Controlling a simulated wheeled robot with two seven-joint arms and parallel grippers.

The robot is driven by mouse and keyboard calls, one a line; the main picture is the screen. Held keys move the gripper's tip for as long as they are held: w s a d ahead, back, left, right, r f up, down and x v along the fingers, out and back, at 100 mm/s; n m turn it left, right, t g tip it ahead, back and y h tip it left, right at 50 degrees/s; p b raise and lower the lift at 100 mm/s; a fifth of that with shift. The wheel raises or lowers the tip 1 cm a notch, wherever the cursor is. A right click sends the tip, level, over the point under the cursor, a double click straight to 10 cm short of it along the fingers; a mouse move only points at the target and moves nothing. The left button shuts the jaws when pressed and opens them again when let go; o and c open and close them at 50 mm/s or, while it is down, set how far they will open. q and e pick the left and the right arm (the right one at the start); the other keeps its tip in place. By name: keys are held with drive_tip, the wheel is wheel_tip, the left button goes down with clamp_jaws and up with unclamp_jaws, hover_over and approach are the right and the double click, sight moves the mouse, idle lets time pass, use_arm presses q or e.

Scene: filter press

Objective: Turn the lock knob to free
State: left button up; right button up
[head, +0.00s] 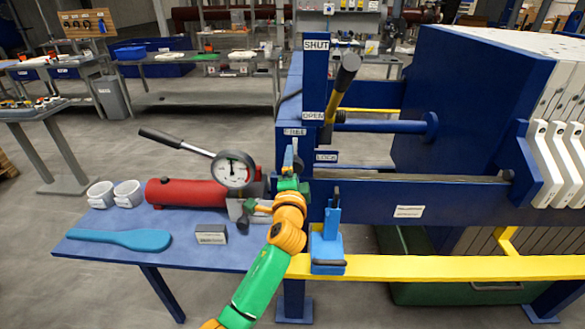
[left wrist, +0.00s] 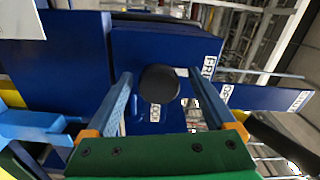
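The lock knob (left wrist: 159,84) is a round black knob on the blue press frame. In the left wrist view it shows between my left gripper's two blue fingers (left wrist: 163,104), with a gap on each side. In the head view my left gripper (head: 290,163) is at the frame's front post and hides the knob. The FREE label (head: 295,132) is above the gripper and the LOCK label (head: 326,157) is to its right. In the left wrist view, the LOCK label is partly hidden and the FREE label (left wrist: 209,66) is right of the knob. My right gripper is not in view.
A lever with a dark grip (head: 346,75) stands tilted beside the SHUT and OPEN labels. A light blue fixture (head: 328,250) sits on the yellow rail, right of my arm. A blue side table (head: 220,258) holds a red cylinder (head: 190,191), gauge, cups and paddle.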

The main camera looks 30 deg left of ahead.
use_arm(q)
drive_tip(key=b+v, duration=0.1)
drive_tip(key=v, duration=0.6)
drive_tip(key=shift+f, duration=0.1)
idle(0.4)
